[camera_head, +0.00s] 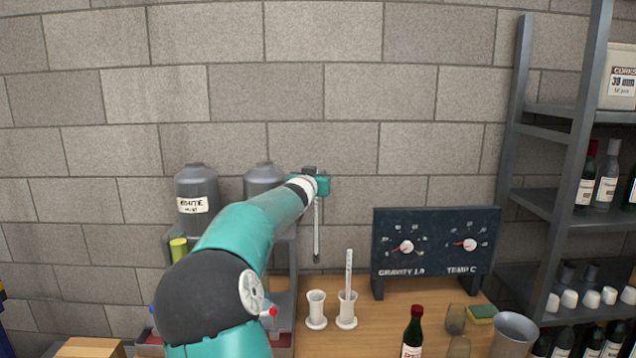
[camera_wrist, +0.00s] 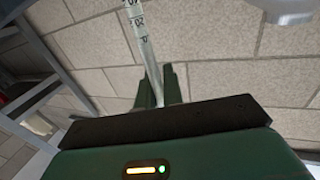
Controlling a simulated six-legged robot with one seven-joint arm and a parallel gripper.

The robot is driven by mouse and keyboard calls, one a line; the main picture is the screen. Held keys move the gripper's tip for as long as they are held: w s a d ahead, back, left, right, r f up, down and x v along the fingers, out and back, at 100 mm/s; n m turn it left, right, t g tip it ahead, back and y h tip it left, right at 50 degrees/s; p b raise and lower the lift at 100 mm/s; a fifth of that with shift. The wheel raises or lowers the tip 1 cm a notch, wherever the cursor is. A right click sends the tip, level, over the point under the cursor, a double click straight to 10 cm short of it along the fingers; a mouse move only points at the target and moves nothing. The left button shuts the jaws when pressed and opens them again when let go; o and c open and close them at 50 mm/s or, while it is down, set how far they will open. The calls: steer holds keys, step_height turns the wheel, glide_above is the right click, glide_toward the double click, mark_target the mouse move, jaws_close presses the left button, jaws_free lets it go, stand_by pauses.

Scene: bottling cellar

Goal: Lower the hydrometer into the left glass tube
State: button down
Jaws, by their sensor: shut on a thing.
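My gripper (camera_head: 314,184) is shut on the hydrometer (camera_head: 317,232), a slim pale rod that hangs upright below it in the head view. The hydrometer's scale with dark numbers shows in the wrist view (camera_wrist: 139,32), between the jaws (camera_wrist: 160,88). The left glass tube (camera_head: 316,308), a whitish cylinder on a round foot, stands on the wooden table. The hydrometer's lower end is above this tube's mouth, apart from it and roughly in line in the picture. The right tube (camera_head: 346,310) stands close beside it with a marked rod (camera_head: 348,270) standing in it.
A dark panel (camera_head: 436,242) with two dials stands behind the tubes on the right. A bottle (camera_head: 412,332), glasses (camera_head: 456,318), a sponge (camera_head: 481,314) and a metal cup (camera_head: 514,334) are at the front right. Grey canisters (camera_head: 196,190) stand at left.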

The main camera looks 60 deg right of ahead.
step_height(320, 180, up, 16)
steer(key=shift+f, duration=0.25)
stand_by(2.1)
stand_by(0.8)
